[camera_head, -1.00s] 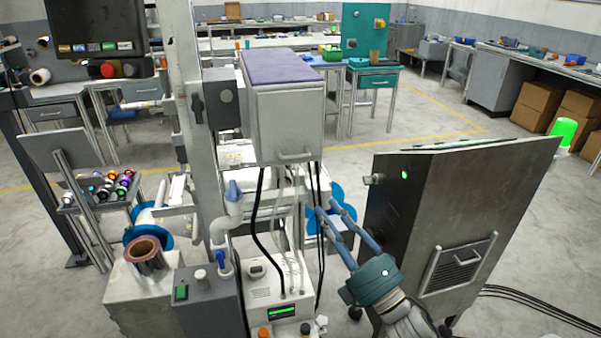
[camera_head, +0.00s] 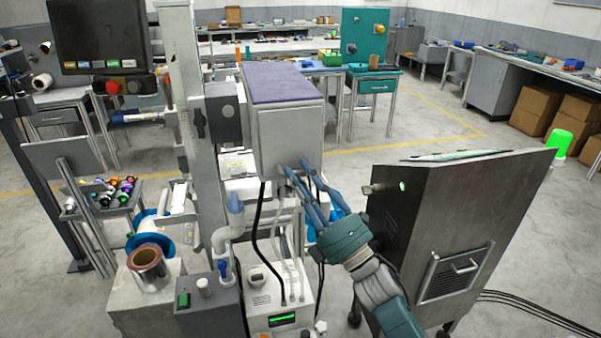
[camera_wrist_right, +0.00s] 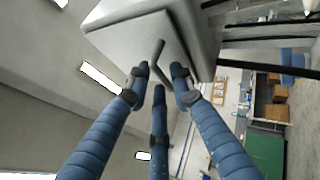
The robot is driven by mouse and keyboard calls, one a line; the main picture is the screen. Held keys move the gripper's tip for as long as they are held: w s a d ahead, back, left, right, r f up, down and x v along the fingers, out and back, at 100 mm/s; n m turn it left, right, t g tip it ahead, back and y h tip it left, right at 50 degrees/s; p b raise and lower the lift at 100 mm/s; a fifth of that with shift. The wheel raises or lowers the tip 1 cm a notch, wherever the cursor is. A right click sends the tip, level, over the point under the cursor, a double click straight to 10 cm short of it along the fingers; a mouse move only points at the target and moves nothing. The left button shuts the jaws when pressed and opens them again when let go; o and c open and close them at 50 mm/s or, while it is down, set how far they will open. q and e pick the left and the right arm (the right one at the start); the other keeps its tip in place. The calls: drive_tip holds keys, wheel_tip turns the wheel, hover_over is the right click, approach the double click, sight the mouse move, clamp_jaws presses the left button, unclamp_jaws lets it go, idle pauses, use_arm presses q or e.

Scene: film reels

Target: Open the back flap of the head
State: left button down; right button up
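The head is a grey box (camera_head: 291,128) with a purple top, mounted on the upright column. Its front panel, the flap (camera_head: 290,140), looks closed and also shows in the wrist view (camera_wrist_right: 132,42). My right gripper (camera_head: 293,174) is at the flap's lower edge and covers the handle in the head view. In the wrist view the bar handle (camera_wrist_right: 157,52) stands out between the fingertips of my right gripper (camera_wrist_right: 160,74). The fingers are spread around the handle with gaps; contact is unclear. My left gripper is out of view.
A dark metal cabinet (camera_head: 440,220) stands close to the right of my right arm. Black cables (camera_head: 258,225) hang below the head. A white unit (camera_head: 280,298) with a green display is underneath. A copper-coloured roll (camera_head: 146,262) is at lower left.

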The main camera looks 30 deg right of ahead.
drive_tip(key=shift+c, duration=0.2)
clamp_jaws()
drive_tip(key=shift+r+p, duration=0.15)
drive_tip(key=shift+p, duration=0.2)
drive_tip(key=s+a+r+m+g+h+p, duration=0.1)
drive_tip(key=s+a+r+p, duration=0.1)
drive_tip(key=s+r+p, duration=0.7)
drive_tip(key=shift+a+r+p, duration=0.15)
drive_tip(key=shift+r+p, duration=0.3)
drive_tip(key=shift+p, duration=0.4)
